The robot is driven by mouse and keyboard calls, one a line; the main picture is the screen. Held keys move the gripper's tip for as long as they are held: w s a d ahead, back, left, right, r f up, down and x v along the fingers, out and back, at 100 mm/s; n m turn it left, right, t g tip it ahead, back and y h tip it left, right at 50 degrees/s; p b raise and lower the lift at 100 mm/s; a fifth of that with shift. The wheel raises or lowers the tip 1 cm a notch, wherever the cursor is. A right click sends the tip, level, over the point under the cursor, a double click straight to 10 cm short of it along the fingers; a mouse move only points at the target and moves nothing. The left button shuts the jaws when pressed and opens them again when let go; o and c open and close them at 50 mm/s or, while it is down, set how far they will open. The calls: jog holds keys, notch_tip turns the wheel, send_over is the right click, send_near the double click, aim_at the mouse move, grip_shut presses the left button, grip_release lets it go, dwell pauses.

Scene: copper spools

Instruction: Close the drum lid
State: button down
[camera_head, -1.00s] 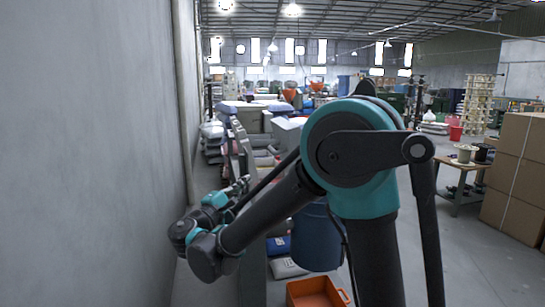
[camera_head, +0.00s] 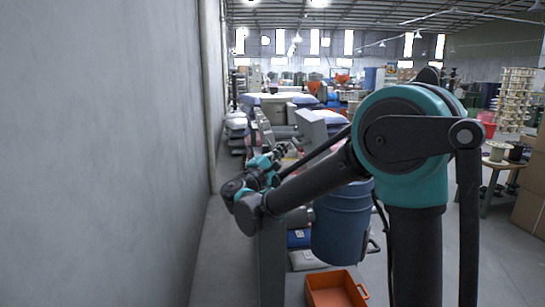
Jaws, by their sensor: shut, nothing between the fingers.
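A blue drum (camera_head: 342,225) stands on the floor near the middle, partly behind my arm. Its top is hidden by my arm, so I cannot tell how its lid sits. My gripper (camera_head: 279,151) is at the far end of my arm, beyond the teal wrist and up and left of the drum in the picture. It looks small and is shut, with nothing seen in it. I cannot tell whether it touches anything.
A grey wall (camera_head: 110,150) runs close along the left. An orange crate (camera_head: 336,288) lies on the floor in front of the drum. Sacks (camera_head: 305,260) lie beside it. A table with spools (camera_head: 497,152) and cardboard boxes (camera_head: 528,208) stand at right.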

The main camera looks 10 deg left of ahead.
aim_at(306, 133)
jog(key=shift+w+d+r, duration=0.15)
jog(key=shift+d+r, duration=0.15)
jog(key=shift+d, duration=0.25)
jog(key=shift+w+d+r+m+g, duration=0.15)
jog(key=shift+d+r+m+g, duration=0.25)
jog(key=shift+d+r+m, duration=0.25)
jog(key=d+r+m+g, duration=0.1)
jog(key=w+d+r+m+g, duration=0.1)
jog(key=d, duration=0.1)
jog(key=d+r+m, duration=0.1)
jog(key=shift+w+d+g+y, duration=0.15)
jog(key=shift+d+g+y, duration=0.15)
jog(key=shift+d+g, duration=0.1)
jog(key=w+d+f+m+g+y, duration=0.2)
jog(key=d+f+m+g+y, duration=0.1)
jog(key=d, duration=0.5)
jog(key=w+d+f+m+g+y, duration=0.2)
jog(key=w+d+f+m+y, duration=0.1)
jog(key=d, duration=0.6)
jog(key=shift+d+f+m+g+y, duration=0.35)
jog(key=shift+m+y, duration=0.2)
jog(key=shift+y, duration=0.25)
